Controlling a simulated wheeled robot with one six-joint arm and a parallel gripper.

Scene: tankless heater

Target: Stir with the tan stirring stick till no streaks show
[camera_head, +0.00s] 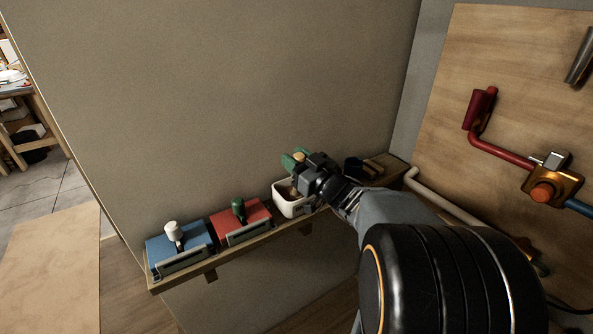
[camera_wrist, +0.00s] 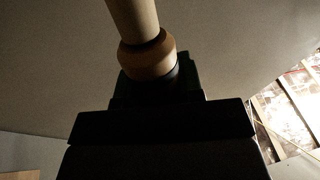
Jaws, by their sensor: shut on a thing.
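My gripper (camera_head: 302,160) is over the white tub (camera_head: 292,208) on the wall shelf and shut on the tan stirring stick. The stick's tan end (camera_head: 299,156) shows between the jaws in the head view. In the wrist view the stick (camera_wrist: 133,16), with a round tan collar (camera_wrist: 148,55), rises from the dark jaws (camera_wrist: 160,85). The tub holds something brown. A short brown length below the jaws meets the tub's opening, but its lower end is hidden. Any streaks are too small to make out.
The shelf (camera_head: 280,232) also bears a blue block (camera_head: 165,254) with a white-topped piece, a red block (camera_head: 254,213) with a green-topped piece, and a dark item (camera_head: 353,168) right of my gripper. A board with a red pipe (camera_head: 500,145) stands at right.

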